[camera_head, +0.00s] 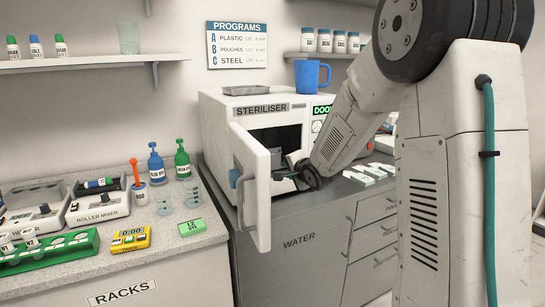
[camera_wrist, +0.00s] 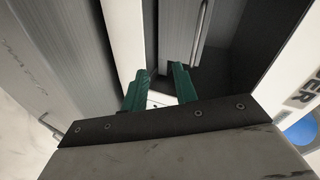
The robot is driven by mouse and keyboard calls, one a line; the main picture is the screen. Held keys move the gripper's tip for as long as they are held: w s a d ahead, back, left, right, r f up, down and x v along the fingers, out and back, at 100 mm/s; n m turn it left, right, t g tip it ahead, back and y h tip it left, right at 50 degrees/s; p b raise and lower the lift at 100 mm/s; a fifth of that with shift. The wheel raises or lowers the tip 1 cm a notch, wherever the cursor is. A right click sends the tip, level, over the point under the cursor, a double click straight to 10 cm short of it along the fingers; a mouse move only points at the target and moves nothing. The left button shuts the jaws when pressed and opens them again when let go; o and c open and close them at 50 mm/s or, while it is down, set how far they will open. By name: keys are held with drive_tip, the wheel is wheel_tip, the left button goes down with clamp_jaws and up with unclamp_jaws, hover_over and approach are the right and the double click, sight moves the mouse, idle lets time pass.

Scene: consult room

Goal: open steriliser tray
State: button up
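The white steriliser (camera_head: 215,112) stands on the grey counter with its door (camera_head: 262,195) swung open toward me. Its chamber (camera_head: 275,138) is dark inside. My gripper (camera_head: 290,163) is at the chamber's mouth, to the right of the open door. Something dark and flat shows low in the mouth beside it, but I cannot tell if it is a tray. In the wrist view my gripper (camera_wrist: 160,88) has its two green fingers apart. A small white patch shows between them, and I see nothing clearly held.
A shallow grey tray (camera_head: 246,90) and a blue mug (camera_head: 312,77) sit on top of the steriliser. White boxes (camera_head: 362,176) lie on the counter at right. Glass beakers (camera_head: 193,193) and a yellow timer (camera_head: 131,239) stand on the left bench (camera_head: 190,240). The cabinet (camera_head: 300,262) is below.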

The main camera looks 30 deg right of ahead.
drive_tip(key=w, duration=0.3)
drive_tip(key=w+a+r+m+t, duration=0.1)
drive_tip(key=w, duration=0.2)
drive_tip(key=w+r+m+t+y, duration=0.1)
drive_tip(key=w, duration=0.1)
drive_tip(key=shift+w+a+r, duration=0.15)
drive_tip(key=shift+w+a, duration=0.1)
drive_tip(key=shift+w, duration=0.15)
clamp_jaws()
